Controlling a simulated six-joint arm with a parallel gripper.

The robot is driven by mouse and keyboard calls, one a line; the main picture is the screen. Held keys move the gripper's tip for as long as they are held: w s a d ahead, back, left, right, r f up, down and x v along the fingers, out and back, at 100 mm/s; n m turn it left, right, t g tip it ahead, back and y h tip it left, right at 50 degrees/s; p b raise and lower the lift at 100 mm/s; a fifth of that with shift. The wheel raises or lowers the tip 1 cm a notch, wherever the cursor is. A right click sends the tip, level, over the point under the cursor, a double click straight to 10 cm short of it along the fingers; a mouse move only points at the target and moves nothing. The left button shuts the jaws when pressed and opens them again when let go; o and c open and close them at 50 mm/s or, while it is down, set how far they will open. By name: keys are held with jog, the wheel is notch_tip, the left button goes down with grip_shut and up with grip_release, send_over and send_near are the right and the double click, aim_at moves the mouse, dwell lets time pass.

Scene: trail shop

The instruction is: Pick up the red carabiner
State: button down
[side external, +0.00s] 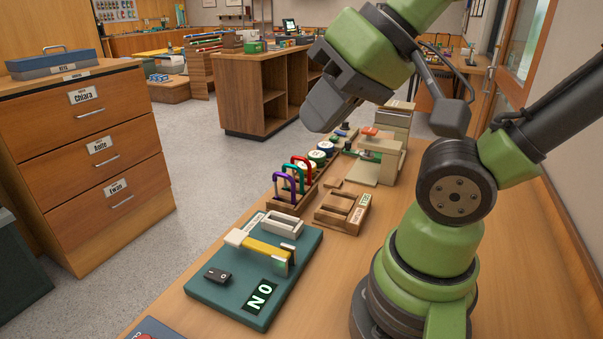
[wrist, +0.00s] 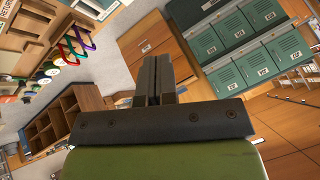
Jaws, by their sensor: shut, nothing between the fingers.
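The red carabiner (side external: 301,161) stands upright in a wooden rack (side external: 296,198) on the workbench, behind a teal one and a purple one (side external: 284,181). In the wrist view the red carabiner (wrist: 81,37) shows at the upper left, beside the teal and purple ones. My gripper (side external: 322,115) is raised above the bench and apart from the rack. In the wrist view my gripper (wrist: 155,75) has its fingers together with nothing between them.
A teal board (side external: 225,285) with a yellow bar and a "NO" display lies at the bench's near end. A wooden holder (side external: 340,212) stands right of the rack. Round spools (side external: 318,158) and a beige press-like device (side external: 378,160) are behind. A drawer cabinet (side external: 85,135) stands across the floor.

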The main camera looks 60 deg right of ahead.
jog(key=c, duration=1.1)
grip_release()
